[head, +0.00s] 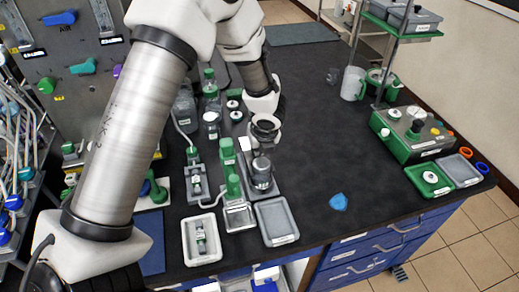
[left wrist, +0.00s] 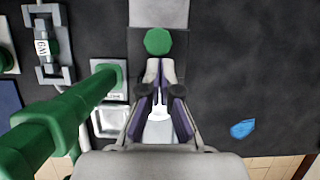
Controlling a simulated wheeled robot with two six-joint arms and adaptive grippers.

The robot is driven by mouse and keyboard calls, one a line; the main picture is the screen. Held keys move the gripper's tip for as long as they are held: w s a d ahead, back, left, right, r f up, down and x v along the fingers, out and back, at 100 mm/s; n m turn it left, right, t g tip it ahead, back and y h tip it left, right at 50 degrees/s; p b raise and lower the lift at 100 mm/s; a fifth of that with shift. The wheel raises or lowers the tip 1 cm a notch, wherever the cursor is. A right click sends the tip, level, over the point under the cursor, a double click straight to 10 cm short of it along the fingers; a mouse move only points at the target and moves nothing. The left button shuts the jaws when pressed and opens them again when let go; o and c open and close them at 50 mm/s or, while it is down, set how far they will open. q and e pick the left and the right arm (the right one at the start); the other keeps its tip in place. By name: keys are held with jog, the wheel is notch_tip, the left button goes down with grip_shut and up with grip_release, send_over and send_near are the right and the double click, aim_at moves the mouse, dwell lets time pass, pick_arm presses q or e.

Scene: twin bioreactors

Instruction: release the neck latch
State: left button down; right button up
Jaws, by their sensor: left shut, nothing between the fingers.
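My left gripper (head: 258,146) hangs over the middle of the black bench, just above a small grey station with a dark round vessel (head: 262,174). In the left wrist view its fingers (left wrist: 158,68) are shut together and empty, with the tips close below a round green knob (left wrist: 158,41). I cannot tell whether they touch it. Green upright columns (head: 233,186) stand just left of the vessel; a large one (left wrist: 75,112) also shows in the left wrist view. The neck latch cannot be picked out with certainty, partly because the gripper covers this area. My right gripper is out of view.
A grey tray (head: 262,236) and a white tray (head: 185,242) lie at the front. A blue piece (head: 338,201) lies to the right, with clear bench around it. A green-and-grey instrument box (head: 408,146) stands farther right. A clamp stand (head: 197,186) is left of the columns.

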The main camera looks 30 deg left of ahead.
pick_arm(q)
jog(key=shift+a+r, duration=0.1)
jog(key=w+a+p, duration=0.3)
jog(key=a, duration=0.1)
jog(key=shift+w+p, duration=0.25)
jog(key=shift+p, duration=0.15)
jog(key=shift+w+a, duration=0.1)
jog(key=shift+a, duration=0.05)
jog(key=p+v, duration=0.8)
jog(key=v, duration=0.1)
jog(key=shift+d+r, duration=0.25)
jog(key=shift+r, duration=0.1)
